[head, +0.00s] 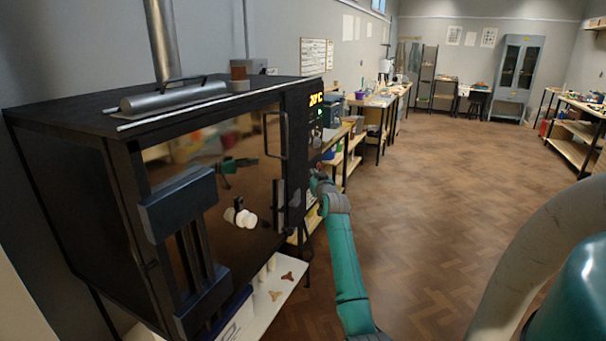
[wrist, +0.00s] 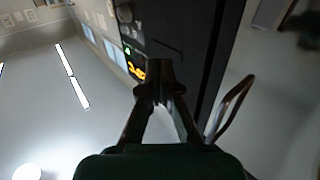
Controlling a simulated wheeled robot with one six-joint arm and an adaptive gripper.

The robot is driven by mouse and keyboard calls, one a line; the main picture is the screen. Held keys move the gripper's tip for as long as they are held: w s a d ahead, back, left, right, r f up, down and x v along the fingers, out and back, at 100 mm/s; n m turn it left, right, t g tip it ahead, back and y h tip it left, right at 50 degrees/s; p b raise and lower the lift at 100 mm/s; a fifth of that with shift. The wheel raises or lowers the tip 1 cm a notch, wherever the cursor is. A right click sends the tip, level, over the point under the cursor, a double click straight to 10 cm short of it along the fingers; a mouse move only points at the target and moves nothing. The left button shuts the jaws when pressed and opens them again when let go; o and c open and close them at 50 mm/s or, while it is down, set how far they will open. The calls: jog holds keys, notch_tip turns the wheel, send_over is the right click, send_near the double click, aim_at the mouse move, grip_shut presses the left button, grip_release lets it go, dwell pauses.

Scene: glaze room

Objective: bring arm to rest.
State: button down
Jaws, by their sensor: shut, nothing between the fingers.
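My gripper (wrist: 160,92) shows in the wrist view with its two dark fingers brought together at the tips and nothing between them. Beyond the tips is the black kiln front with its lit orange display, and the ceiling fills the left of that view. In the head view my teal arm reaches forward on the right side of the black kiln (head: 75,185). The arm's far end is by the kiln's control panel (head: 315,112); the fingers are too small to make out there.
The kiln's door handle (head: 283,135) stands out from its front, and it also shows close to my gripper's right in the wrist view (wrist: 232,108). A low shelf (head: 262,312) with small stilts lies below the kiln. The wooden floor (head: 440,200) to the right is clear.

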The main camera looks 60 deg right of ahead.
jog(key=shift+s, duration=0.85)
jog(key=a+f+n+t+y, duration=0.1)
jog(key=a+f, duration=0.7)
jog(key=a, duration=0.3)
jog(key=a+f+n+y, duration=0.1)
jog(key=a+f+y, duration=0.1)
jog(key=a+f, duration=0.75)
jog(key=a+f+n+t+y, duration=0.1)
jog(key=a+f, duration=0.6)
jog(key=a, duration=0.6)
jog(key=s+a+f+n+t+y, duration=0.1)
jog(key=s+a+f+y, duration=0.15)
jog(key=s+a, duration=0.5)
jog(key=s+a+f+n+y, duration=0.1)
jog(key=s+a+f, duration=0.25)
jog(key=a, duration=0.75)
jog(key=s+a+r+n+y, duration=0.1)
jog(key=s+a+y, duration=0.1)
jog(key=s+a, duration=0.8)
jog(key=s+a+r+n+y, duration=0.2)
jog(key=s+a+r, duration=0.2)
jog(key=s, duration=0.4)
jog(key=s+a+r+n+y, duration=0.1)
jog(key=s+a+r+y, duration=0.1)
jog(key=s+a+r, duration=0.3)
jog(key=shift+s+r+n, duration=0.4)
jog(key=shift+s+r, duration=0.8)
jog(key=shift+s, duration=1)
